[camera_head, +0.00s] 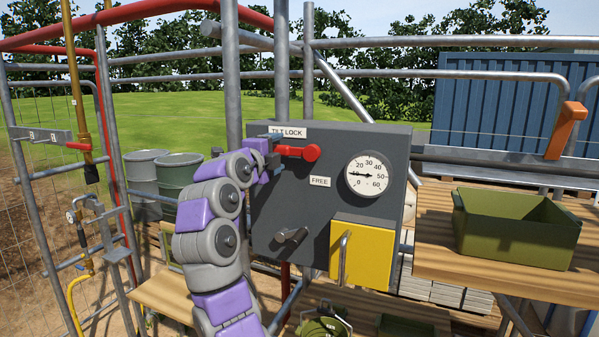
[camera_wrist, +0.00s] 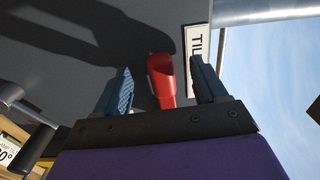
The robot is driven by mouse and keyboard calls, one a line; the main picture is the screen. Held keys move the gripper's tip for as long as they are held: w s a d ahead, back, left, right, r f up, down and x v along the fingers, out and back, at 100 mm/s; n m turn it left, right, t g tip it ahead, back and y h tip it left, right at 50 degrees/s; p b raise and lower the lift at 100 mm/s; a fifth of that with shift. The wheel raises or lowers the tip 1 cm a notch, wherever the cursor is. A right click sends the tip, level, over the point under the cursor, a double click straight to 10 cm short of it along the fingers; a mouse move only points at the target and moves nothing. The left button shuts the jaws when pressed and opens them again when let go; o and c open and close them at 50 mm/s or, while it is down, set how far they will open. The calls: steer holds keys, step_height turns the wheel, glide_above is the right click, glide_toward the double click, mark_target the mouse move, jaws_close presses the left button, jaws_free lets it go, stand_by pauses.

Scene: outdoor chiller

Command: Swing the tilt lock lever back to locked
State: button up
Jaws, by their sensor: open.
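The red tilt lock lever (camera_head: 298,151) is on the front of the grey panel (camera_head: 272,215), below the TILT LOCK label (camera_head: 288,131). It lies about level, with its round knob to the right, above the FREE label (camera_head: 320,181). My gripper (camera_head: 271,143) is at the panel's upper left, at the lever's left end. In the wrist view, the blue fingers of my gripper (camera_wrist: 162,85) are open, with part of the red lever (camera_wrist: 161,79) showing between them. Gaps show on both sides of the lever. The rest of the lever is hidden or out of that view.
A pressure gauge (camera_head: 366,174) is right of the lever. A dark handle (camera_head: 291,239) and a yellow box (camera_head: 361,252) with a grey bar are lower on the panel. Metal posts (camera_head: 231,75) stand close behind my gripper. A green crate (camera_head: 514,228) sits on planks at right.

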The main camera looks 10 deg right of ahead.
steer(key=shift+o, duration=1)
steer(key=shift+a, duration=0.1)
steer(key=b+v, duration=0.4)
steer(key=v, duration=0.3)
